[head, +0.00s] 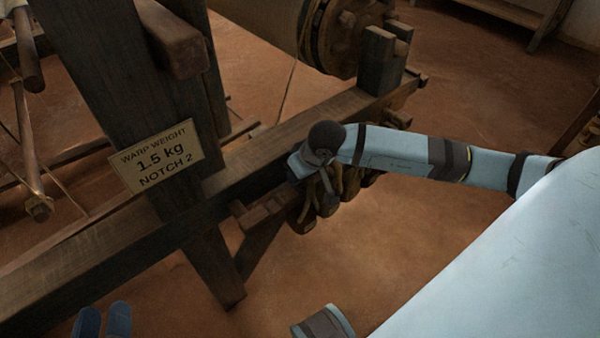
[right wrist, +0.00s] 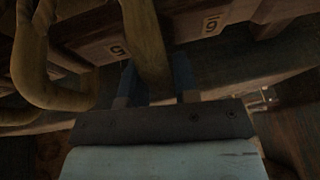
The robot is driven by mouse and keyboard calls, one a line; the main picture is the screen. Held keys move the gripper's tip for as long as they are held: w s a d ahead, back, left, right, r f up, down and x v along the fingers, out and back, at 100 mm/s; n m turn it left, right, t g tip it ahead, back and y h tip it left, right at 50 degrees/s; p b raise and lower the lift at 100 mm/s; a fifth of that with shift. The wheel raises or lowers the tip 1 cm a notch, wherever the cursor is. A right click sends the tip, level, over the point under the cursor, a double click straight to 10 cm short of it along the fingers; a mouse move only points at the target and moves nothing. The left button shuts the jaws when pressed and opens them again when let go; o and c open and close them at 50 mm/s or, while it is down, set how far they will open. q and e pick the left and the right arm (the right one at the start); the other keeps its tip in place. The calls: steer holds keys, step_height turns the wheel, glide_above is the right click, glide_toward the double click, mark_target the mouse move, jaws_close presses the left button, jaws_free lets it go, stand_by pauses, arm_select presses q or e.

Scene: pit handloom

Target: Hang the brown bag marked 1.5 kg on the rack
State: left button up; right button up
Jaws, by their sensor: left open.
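Several brown bags hang in a row by loops at the wooden rack (head: 262,211), under my right wrist; one brown bag (head: 305,218) shows at the near end. Their weight marks are too small to read in the head view. My right gripper (head: 300,168) is over this row. In the right wrist view its two blue fingers (right wrist: 156,85) stand on either side of a tan loop (right wrist: 148,45); I cannot tell whether they grip it. My left gripper (head: 104,312) is open and empty at the bottom left, low in front of the loom.
A card (head: 156,156) on the dark post reads "Warp weight 1.5 kg notch 2". A long loom beam (head: 95,255) crosses below it. Another tan loop (right wrist: 28,65) is close left of the right gripper, by wooden faces bearing numbers. Earthen floor (head: 420,250) is clear.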

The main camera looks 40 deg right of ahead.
steer(key=o, duration=0.4)
steer(key=shift+f, duration=0.2)
steer(key=shift+p+v, duration=0.3)
steer(key=shift+v, duration=0.65)
arm_select(q)
steer(key=f, duration=0.1)
steer(key=a+f+g+y+p, duration=0.1)
steer(key=f+g+p, duration=0.1)
steer(key=shift+s+a+y, duration=0.25)
steer(key=shift+a+y, duration=0.05)
arm_select(e)
steer(key=v, duration=1.2)
steer(key=shift+r, duration=0.15)
arm_select(q)
steer(key=shift+f, duration=0.1)
arm_select(e)
steer(key=shift+w, duration=0.1)
